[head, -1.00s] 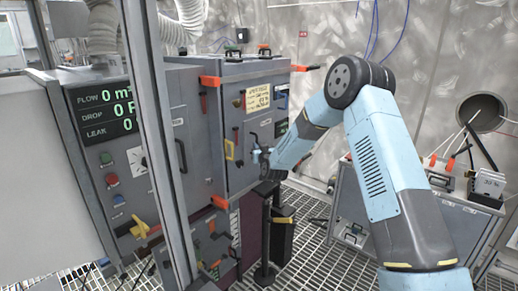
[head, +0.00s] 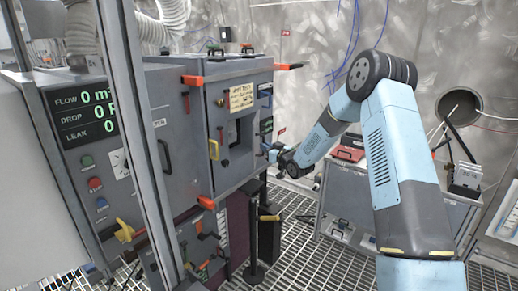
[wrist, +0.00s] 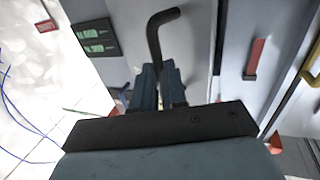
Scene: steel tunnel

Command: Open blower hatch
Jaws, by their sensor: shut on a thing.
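The grey blower cabinet (head: 205,170) stands in the middle of the head view. My gripper (head: 273,152) is just right of this opening. In the wrist view my gripper's blue fingers (wrist: 160,88) are closed together on a black bent handle (wrist: 160,28), which rises from between them in front of a grey panel. The lower part of the handle is hidden by the fingers.
A yellow handle (head: 214,149) and orange corner pieces (head: 206,202) are on the cabinet front. A black post (head: 253,235) stands close below my gripper. A grey workbench (head: 350,200) with a red case is behind my arm. Grating floor is free in front.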

